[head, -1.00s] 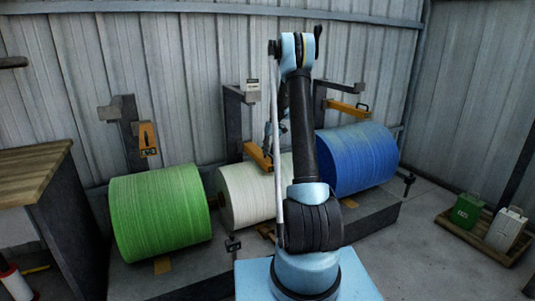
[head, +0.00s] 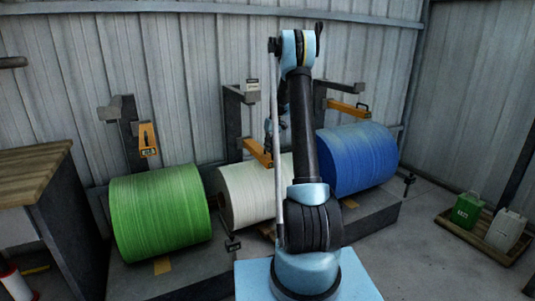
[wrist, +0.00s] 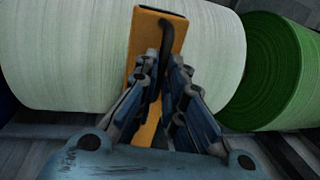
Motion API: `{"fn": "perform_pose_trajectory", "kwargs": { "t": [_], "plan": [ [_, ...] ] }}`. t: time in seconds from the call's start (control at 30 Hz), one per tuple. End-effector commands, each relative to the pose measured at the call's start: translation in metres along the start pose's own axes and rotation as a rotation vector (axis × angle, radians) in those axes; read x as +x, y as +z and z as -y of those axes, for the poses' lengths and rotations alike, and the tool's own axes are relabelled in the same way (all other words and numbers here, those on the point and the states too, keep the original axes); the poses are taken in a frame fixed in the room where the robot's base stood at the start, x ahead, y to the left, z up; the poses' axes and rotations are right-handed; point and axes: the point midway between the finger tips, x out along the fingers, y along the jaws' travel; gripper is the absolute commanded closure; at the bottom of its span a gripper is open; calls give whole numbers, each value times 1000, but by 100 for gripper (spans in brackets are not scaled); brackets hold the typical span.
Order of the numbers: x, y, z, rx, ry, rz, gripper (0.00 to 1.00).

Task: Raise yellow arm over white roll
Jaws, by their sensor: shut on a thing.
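The yellow arm (head: 256,152) slopes down toward the right over the white roll (head: 240,196) in the head view. In the wrist view the yellow arm (wrist: 150,62) lies in front of the white roll (wrist: 70,60), with a dark curved handle (wrist: 167,38) on its face. My gripper (wrist: 162,78) is shut on this handle, its fingers on both sides of it. In the head view my own arm hides most of the gripper and the right part of the white roll.
A green roll (head: 160,215) stands left and a blue roll (head: 357,160) right, each with its own yellow arm: one upright (head: 148,138), one nearly level (head: 348,110). A wooden-topped bench (head: 30,170) is at far left. Canisters (head: 505,230) stand on a pallet at right.

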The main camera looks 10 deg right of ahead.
Motion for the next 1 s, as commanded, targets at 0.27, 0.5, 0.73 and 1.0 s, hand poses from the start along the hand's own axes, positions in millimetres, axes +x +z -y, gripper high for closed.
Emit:
{"fn": "perform_pose_trajectory", "kwargs": {
  "t": [0.27, 0.5, 0.73, 1.0],
  "plan": [
    [-76, -1, 18, -3, -3, -1, 100],
    [-139, -1, 30, -3, -2, -1, 100],
    [-177, -1, 38, -3, -2, -1, 100],
    [-191, -2, 40, -3, -2, -1, 100]
  ]
}}
